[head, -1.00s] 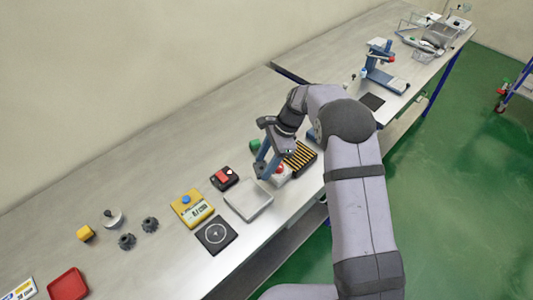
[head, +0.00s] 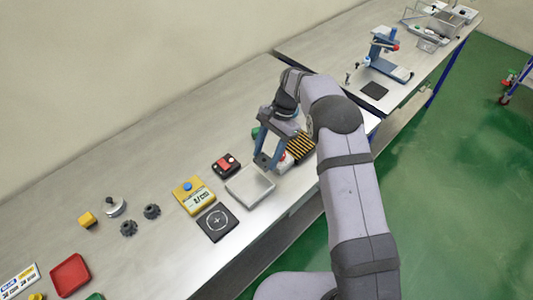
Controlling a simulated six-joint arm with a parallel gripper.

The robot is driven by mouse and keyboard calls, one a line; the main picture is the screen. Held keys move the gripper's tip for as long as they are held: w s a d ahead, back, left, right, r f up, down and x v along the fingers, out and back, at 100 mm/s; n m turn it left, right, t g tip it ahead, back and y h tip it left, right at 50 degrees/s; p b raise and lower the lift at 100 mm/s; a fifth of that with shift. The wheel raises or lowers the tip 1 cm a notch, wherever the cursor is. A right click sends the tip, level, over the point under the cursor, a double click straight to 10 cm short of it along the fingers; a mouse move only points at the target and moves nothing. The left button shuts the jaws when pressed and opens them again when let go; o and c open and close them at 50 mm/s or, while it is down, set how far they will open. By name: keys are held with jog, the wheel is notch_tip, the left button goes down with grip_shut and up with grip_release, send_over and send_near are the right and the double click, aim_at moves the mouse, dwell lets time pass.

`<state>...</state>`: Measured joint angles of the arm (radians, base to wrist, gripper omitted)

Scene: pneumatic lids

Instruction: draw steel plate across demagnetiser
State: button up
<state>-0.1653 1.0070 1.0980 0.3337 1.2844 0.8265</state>
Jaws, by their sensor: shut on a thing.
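My gripper (head: 267,160) points down over the bench, just behind the far right corner of a shallow grey tray (head: 231,190). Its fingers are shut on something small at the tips. It is too small and hidden to make out, so I cannot confirm it is the steel plate. A black box with a red top (head: 226,166) sits left of the gripper, apart from it. A pale unit with a red part (head: 283,163) stands right beside the fingers, partly hidden. I cannot tell which of these is the demagnetiser.
A yellow meter with a blue knob (head: 193,196) and a black square pad (head: 217,222) lie left of the tray. A dark rack with yellow rows (head: 301,147) is close right of the gripper. A green round thing (head: 255,133) is behind it.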

jog(key=shift+f+b, duration=1.55)
jog(key=shift+f, duration=0.55)
jog(key=shift+s+a+b, duration=1.55)
jog(key=shift+s+a, duration=3.45)
jog(key=shift+a, duration=0.05)
jog(key=shift+s+a+r+p, duration=0.3)
jog(key=shift+r+p, duration=0.25)
jog(key=shift+s+a+r+p, duration=0.25)
jog(key=shift+r+p, duration=0.25)
jog(key=shift+r, duration=0.05)
jog(key=shift+r+p, duration=1.7)
jog(key=shift+r, duration=0.1)
jog(key=shift+r, duration=0.1)
